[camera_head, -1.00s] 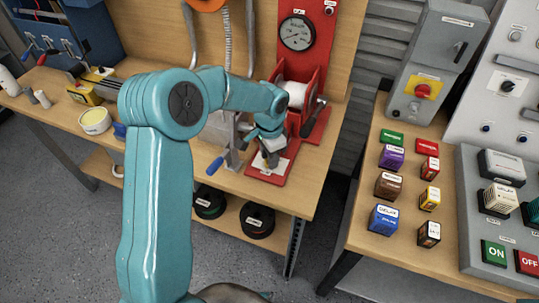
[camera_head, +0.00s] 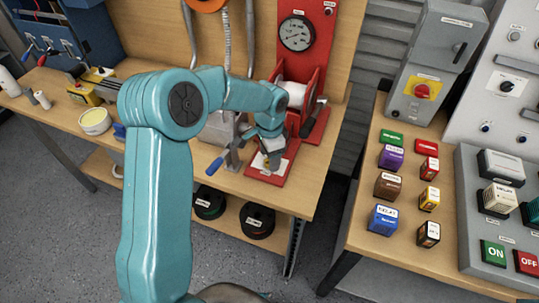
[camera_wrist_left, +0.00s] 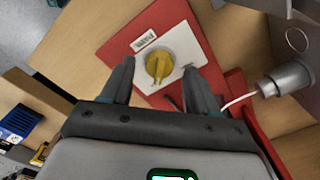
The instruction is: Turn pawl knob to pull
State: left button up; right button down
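The pawl knob (camera_wrist_left: 159,66) is a round yellow knob with a raised grip bar. It sits on a white plate (camera_wrist_left: 183,50) with a small label, on the red base (camera_wrist_left: 117,52) of the winch stand. My left gripper (camera_wrist_left: 160,78) is open in the left wrist view, its two dark fingers apart on either side of the knob and nearer the camera. I cannot tell whether a finger touches it. In the head view the left gripper (camera_head: 272,158) hangs over the red base (camera_head: 262,179), largely hiding the knob. My right gripper is not in view.
The red stand holds a white drum (camera_head: 295,92) and a round gauge (camera_head: 296,33). A blue-handled crank (camera_head: 215,165) is left of the gripper. In the wrist view, a metal cylinder (camera_wrist_left: 285,80) with a white line lies right. Coloured relay blocks (camera_head: 388,186) stand on the right table.

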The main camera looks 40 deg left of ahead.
pick_arm(q)
notch_tip(320, 180, up, 16)
jog(key=shift+r, duration=0.15)
dwell(0.4)
jog(key=shift+s, duration=0.15)
dwell(0.4)
